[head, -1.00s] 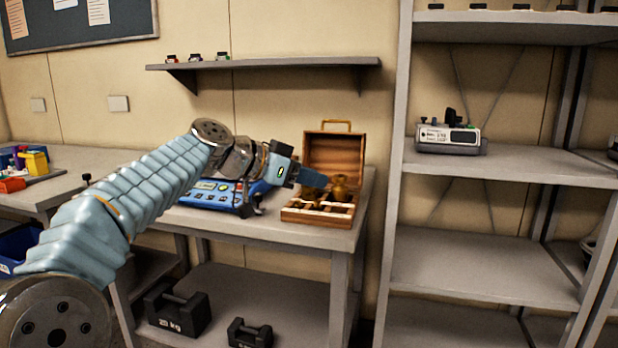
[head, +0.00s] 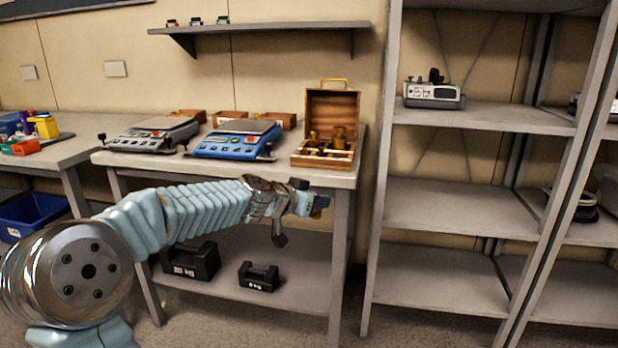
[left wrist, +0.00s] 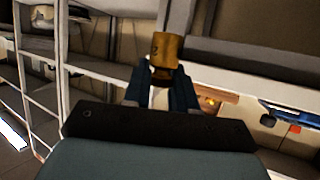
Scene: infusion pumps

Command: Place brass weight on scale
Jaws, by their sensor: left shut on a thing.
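My left gripper (head: 316,204) is in front of the table, below the level of its top. In the left wrist view it is shut on a brass weight (left wrist: 167,48), which stands out beyond the fingertips (left wrist: 160,88). In the head view the held weight is mostly hidden by the gripper. A blue scale (head: 228,146) with a grey plate stands on the table, and a grey scale (head: 148,138) stands left of it. Both plates look empty. An open wooden box (head: 330,105) at the table's right end holds more brass weights (head: 338,133). My right gripper is out of view.
The table's front edge (head: 300,178) lies above and behind my gripper. Two black iron weights (head: 258,276) sit on its lower shelf. A wall shelf (head: 270,29) hangs above. A tall grey rack (head: 460,205) stands to the right.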

